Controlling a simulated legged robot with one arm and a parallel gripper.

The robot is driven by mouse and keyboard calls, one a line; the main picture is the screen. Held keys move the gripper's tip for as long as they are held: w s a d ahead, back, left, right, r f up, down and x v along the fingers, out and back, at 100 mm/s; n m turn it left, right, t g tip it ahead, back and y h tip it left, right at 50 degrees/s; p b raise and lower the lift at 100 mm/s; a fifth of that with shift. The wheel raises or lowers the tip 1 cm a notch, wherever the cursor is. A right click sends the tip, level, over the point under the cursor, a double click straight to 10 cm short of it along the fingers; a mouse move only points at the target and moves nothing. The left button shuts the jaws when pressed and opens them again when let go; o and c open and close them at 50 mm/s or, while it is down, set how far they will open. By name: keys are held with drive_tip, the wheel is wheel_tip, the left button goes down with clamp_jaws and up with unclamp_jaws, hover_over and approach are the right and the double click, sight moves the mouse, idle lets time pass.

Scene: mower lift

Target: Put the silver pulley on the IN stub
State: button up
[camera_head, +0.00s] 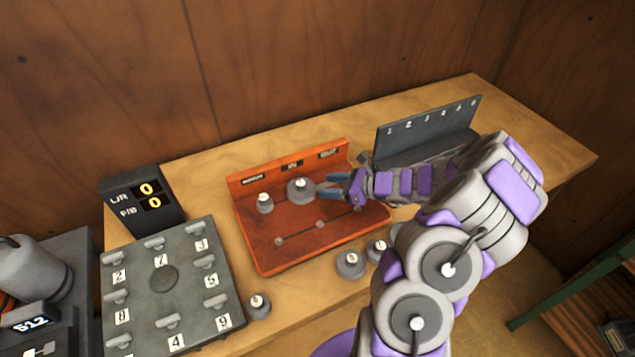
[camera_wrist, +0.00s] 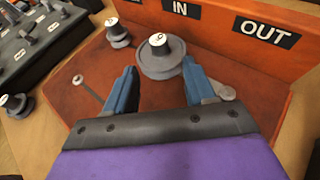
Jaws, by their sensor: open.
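A wide silver-grey pulley (camera_head: 301,190) with a white cap sits on the orange board (camera_head: 262,240), in front of the IN label (camera_head: 292,165). It also shows in the wrist view (camera_wrist: 161,62), roughly upright; it hides whatever is under it, so I cannot see the IN stub. My gripper (camera_head: 322,187) comes from the right and is open. In the wrist view its blue fingers (camera_wrist: 158,72) are apart, with their tips just short of the pulley's near edge on both sides. Nothing is held between them.
A smaller grey pulley (camera_head: 265,203) stands left on the board. Loose pulleys (camera_head: 350,264) lie on the table in front. A numbered grey peg panel (camera_head: 165,285) and a display (camera_head: 143,200) are left. A dark numbered rack (camera_head: 425,130) stands behind my arm.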

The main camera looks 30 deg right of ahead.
drive_tip(key=p+v, duration=0.1)
drive_tip(key=v, duration=0.4)
drive_tip(key=shift+r, duration=0.1)
drive_tip(key=s+a+r+n+g, duration=0.3)
drive_tip(key=a+r+n, duration=0.15)
drive_tip(key=a, duration=0.35)
drive_tip(key=s+a+r+n+g, duration=0.35)
drive_tip(key=a+n, duration=0.25)
drive_tip(key=a, duration=0.2)
drive_tip(key=s+a+r+n+g, duration=0.3)
drive_tip(key=s+a+r+n, duration=0.15)
drive_tip(key=a, duration=0.35)
drive_tip(key=s+d+r+n+g+h, duration=0.1)
drive_tip(key=s+n+h, duration=0.3)
drive_tip(key=s, duration=0.6)
drive_tip(key=s+d+r+n+g+h, duration=0.1)
drive_tip(key=s+r+n+h, duration=0.1)
drive_tip(key=s+n+h, duration=0.3)
drive_tip(key=s+n, duration=0.3)
drive_tip(key=s, duration=0.2)
drive_tip(key=shift+s+d+n, duration=0.4)
drive_tip(key=shift+g, duration=0.25)
